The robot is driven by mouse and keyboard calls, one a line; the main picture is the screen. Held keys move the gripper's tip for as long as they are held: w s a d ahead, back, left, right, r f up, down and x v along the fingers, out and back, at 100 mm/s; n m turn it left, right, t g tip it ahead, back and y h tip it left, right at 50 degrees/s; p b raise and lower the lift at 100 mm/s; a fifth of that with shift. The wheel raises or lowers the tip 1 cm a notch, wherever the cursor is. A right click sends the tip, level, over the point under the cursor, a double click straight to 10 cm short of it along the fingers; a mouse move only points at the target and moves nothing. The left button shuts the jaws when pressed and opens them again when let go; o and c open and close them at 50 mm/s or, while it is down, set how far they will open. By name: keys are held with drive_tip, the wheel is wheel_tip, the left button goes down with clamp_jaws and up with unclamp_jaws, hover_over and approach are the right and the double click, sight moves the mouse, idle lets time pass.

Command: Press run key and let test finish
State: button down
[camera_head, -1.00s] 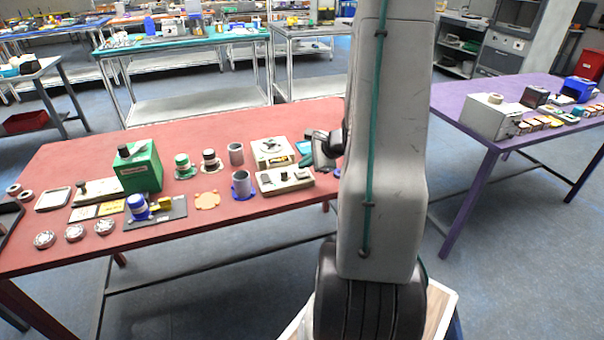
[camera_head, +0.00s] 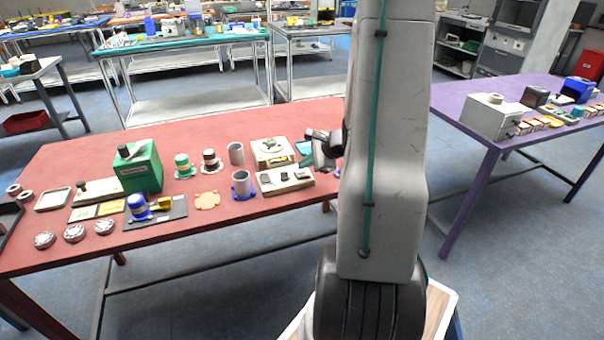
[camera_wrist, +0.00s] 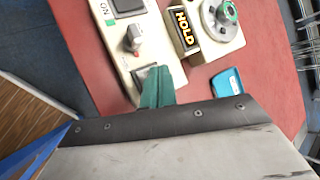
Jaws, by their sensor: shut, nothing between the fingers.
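A cream control box (camera_wrist: 125,45) lies on the red table; it also shows in the head view (camera_head: 298,184). It carries a dark rocker switch (camera_wrist: 128,6) marked ON, a grey knob (camera_wrist: 133,38) and a dark square key (camera_wrist: 145,72) at its near end. My gripper (camera_wrist: 157,72) is shut and empty, its teal fingertips over or against that key and partly hiding it. I cannot tell whether they touch it or whether it is pressed down. Beside the box, a cream tester (camera_wrist: 222,38) with a round green-rimmed top has a lit display (camera_wrist: 184,25) reading HOLD.
A blue-teal item (camera_wrist: 227,82) lies right of my fingers. The red table (camera_head: 90,160) also holds a green box (camera_head: 140,170), grey cups (camera_head: 242,184) and several discs. A purple table (camera_head: 455,98) stands at the right, with open floor between.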

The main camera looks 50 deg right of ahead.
sight(305, 174)
drive_tip(key=shift+f, duration=0.1)
drive_tip(key=shift+f, duration=0.35)
drive_tip(key=shift+f, duration=0.45)
idle(0.5)
drive_tip(key=shift+r, duration=3.4)
